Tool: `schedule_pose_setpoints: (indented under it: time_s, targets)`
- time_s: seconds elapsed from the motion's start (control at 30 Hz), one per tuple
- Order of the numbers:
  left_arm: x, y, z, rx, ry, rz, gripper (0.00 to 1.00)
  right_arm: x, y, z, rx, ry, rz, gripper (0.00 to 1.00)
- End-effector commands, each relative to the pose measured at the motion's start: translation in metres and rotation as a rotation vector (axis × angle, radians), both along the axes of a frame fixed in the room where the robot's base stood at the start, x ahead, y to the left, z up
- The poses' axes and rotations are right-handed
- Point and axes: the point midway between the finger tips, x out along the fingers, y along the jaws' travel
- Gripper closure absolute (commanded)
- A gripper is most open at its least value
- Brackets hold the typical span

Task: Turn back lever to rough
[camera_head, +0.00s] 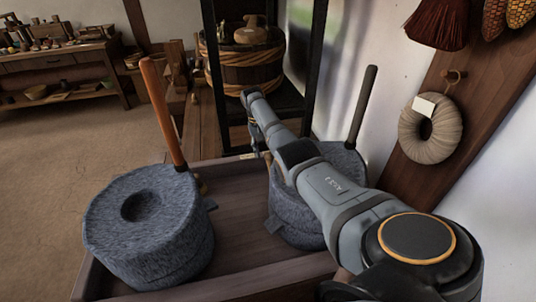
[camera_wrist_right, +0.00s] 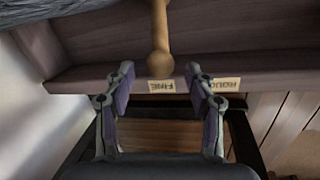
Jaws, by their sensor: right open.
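The wooden lever (camera_wrist_right: 160,35) has a rounded knob at its end and points at the tag marked FINE (camera_wrist_right: 161,86) in the right wrist view. The tag marked ROUGH (camera_wrist_right: 224,85) is to the right of it, partly covered by a finger. My right gripper (camera_wrist_right: 160,72) is open, with one finger on each side of the lever's knob; I cannot tell whether either touches it. In the head view my right gripper (camera_head: 257,138) is small, at the tray's back edge beside the right quern. My left gripper is not in view.
A left quern (camera_head: 145,235) with an orange-brown upright handle (camera_head: 162,112) and a right quern (camera_head: 300,222) with a dark handle (camera_head: 362,105) stand on a wooden tray (camera_head: 235,250). A rope-bound tub (camera_head: 245,75) stands behind. My right arm partly hides the right quern.

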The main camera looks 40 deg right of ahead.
Motion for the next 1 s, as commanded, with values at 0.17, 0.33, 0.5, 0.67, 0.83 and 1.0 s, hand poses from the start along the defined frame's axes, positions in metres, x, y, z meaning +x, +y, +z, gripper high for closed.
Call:
schedule_pose_setpoints:
  time_s: [0.17,0.33,0.5,0.67,0.83,1.0]
  targets:
    - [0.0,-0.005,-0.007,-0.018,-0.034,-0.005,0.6,-0.004,-0.004,-0.03,0.0,0.0,0.0,0.45]
    - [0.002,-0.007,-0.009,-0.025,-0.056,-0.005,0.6,-0.005,-0.006,-0.037,-0.001,-0.001,0.0,0.45]
    - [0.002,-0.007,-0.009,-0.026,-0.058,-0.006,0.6,-0.005,-0.006,-0.037,-0.001,-0.001,0.0,0.45]
    - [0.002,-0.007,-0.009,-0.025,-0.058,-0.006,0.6,-0.005,-0.006,-0.037,-0.001,-0.001,0.0,0.6]
    - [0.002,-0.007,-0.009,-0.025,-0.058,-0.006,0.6,-0.005,-0.006,-0.037,-0.001,-0.001,0.0,0.83]
    - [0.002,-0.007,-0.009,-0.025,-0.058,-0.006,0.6,-0.005,-0.006,-0.037,-0.001,-0.001,0.0,1.0]
